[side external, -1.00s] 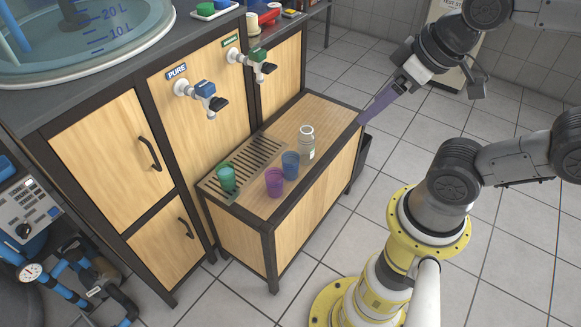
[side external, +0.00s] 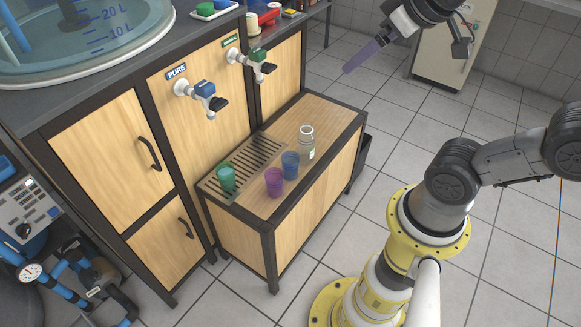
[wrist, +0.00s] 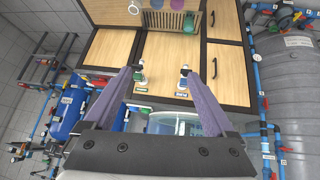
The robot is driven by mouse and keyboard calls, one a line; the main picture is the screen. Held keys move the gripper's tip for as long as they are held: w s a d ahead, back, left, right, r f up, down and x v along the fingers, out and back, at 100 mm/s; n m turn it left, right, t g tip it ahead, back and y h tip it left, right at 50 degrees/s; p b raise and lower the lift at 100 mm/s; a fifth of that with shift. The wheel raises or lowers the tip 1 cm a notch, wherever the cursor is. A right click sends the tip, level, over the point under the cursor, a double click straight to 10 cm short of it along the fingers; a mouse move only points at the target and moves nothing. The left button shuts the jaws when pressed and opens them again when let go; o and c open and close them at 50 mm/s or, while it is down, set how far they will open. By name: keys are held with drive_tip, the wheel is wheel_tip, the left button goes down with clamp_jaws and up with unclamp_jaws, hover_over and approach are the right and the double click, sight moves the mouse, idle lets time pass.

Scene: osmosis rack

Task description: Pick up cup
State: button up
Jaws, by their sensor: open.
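Three cups stand upright on the low wooden bench: a green cup (side external: 226,178) on the slotted drip grate, and a purple cup (side external: 274,182) and a blue cup (side external: 290,165) close together on the wood. In the wrist view, the green cup (wrist: 189,22), purple cup (wrist: 177,4) and blue cup (wrist: 157,4) show at the top edge, the last two cut off. My gripper (side external: 347,70) is in the air, above and to the right of the cups, well apart from them. In the wrist view, my gripper (wrist: 158,73) has its two purple fingers spread with nothing held between them.
A blue-handled tap (side external: 204,91) labelled PURE and a green-handled tap (side external: 258,61) stick out from the cabinet above the bench. The bench's right end is bare.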

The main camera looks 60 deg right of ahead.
sight(284, 157)
drive_tip(key=w+d+r+n+t+h, duration=0.1)
drive_tip(key=w+d+r+n+t, duration=0.15)
drive_tip(key=w+d+t, duration=1)
wheel_tip(284, 157, down, 4)
drive_tip(key=d+n+g+y, duration=0.1)
drive_tip(key=n+g+y, duration=0.15)
drive_tip(key=y, duration=0.55)
wheel_tip(284, 157, down, 48)
drive_tip(key=x, duration=0.9)
drive_tip(key=shift+a, duration=0.15)
drive_tip(key=shift+x, duration=2.65)
drive_tip(key=shift+f, duration=0.2)
drive_tip(key=c, duration=1.1)
drive_tip(key=shift+r, duration=0.1)
